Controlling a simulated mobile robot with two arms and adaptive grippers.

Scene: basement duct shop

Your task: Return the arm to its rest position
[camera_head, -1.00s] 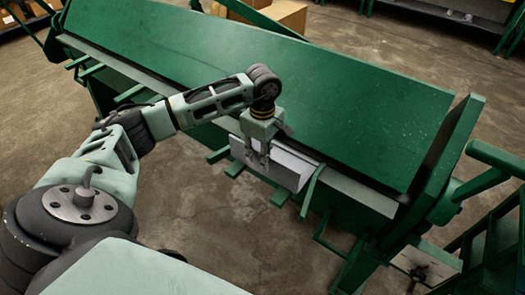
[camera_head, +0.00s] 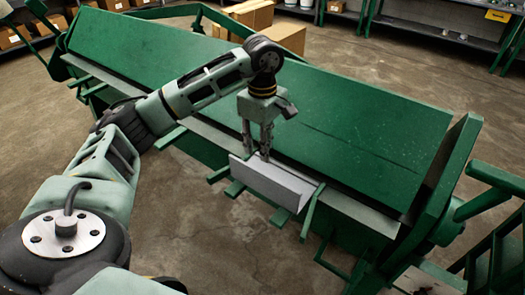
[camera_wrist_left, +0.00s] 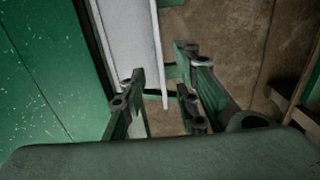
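My left arm reaches in from the left in the head view. My left gripper (camera_head: 257,153) points down just above and behind the top edge of a pale grey sheet-metal piece (camera_head: 273,185), which sits at the front of a large green machine. In the left wrist view, the gripper's two fingers (camera_wrist_left: 166,95) stand apart with nothing clamped between them. The pale piece (camera_wrist_left: 132,40) lies beyond the fingertips, its edge showing in the gap. My right gripper is not in view.
The long green machine (camera_head: 190,60) fills the middle, with green bars sticking out along its front. Cardboard boxes (camera_head: 281,38) stand behind it. Shelves (camera_head: 425,32) line the back. A green frame (camera_head: 495,235) stands at the right. Bare concrete floor lies in front.

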